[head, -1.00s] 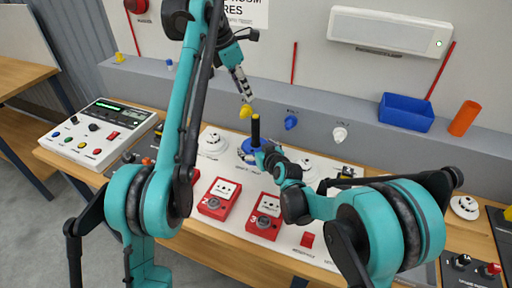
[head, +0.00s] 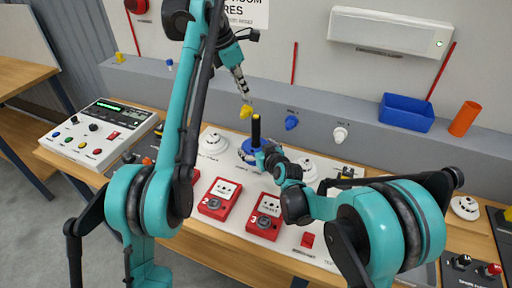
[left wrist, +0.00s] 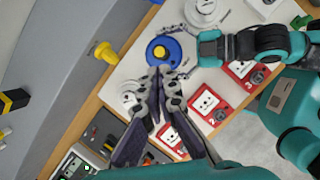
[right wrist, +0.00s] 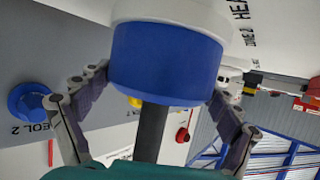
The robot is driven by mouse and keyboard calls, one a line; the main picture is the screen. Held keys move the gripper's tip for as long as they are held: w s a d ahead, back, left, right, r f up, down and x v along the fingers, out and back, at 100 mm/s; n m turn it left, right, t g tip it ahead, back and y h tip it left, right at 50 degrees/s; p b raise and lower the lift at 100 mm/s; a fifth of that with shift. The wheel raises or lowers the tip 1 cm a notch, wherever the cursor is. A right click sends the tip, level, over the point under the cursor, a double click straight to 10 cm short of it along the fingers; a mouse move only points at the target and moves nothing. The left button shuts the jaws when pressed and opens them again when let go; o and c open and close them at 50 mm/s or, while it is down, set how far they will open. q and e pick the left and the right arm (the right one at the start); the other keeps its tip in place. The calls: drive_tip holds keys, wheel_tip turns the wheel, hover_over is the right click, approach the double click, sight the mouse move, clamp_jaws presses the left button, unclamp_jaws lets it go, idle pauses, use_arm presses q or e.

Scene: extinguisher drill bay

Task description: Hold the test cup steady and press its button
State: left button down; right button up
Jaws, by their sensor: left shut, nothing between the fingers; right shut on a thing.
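The test cup has a blue body (head: 247,146) with a white part and a black stem (head: 256,130) with a small yellow tip, seen in the head view. The right wrist view shows its blue body (right wrist: 165,62) large, with the fingers at its two sides. My right gripper (head: 262,152) is shut on the cup. In the left wrist view the cup is a blue disc (left wrist: 176,50) with the yellow tip, its button (left wrist: 159,52), in its middle. My left gripper (left wrist: 158,72) is shut and empty, apart from the tip, above the cup in the head view (head: 247,98).
A yellow knob (head: 245,112), a blue knob (head: 291,122) and a white knob (head: 340,134) stick out of the grey ledge behind. Red numbered boxes (head: 219,199) stand in front. A control console (head: 97,135) is at left, a blue bin (head: 406,112) at right.

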sight(254, 117)
idle(0.5)
use_arm(q)
drive_tip(key=d+m+t+h, duration=0.1)
drive_tip(key=m, duration=0.1)
drive_tip(key=w+d+r+m+t+h, duration=0.1)
drive_tip(key=m, duration=0.1)
drive_tip(key=d+m+t+h, duration=0.1)
drive_tip(key=m+t, duration=0.1)
drive_tip(key=shift+w+r, duration=0.3)
drive_tip(key=shift+r, duration=0.05)
drive_tip(key=shift+f, duration=0.15)
drive_tip(key=shift+f, duration=4.3)
drive_tip(key=shift+f, duration=0.1)
drive_tip(key=shift+f, duration=0.3)
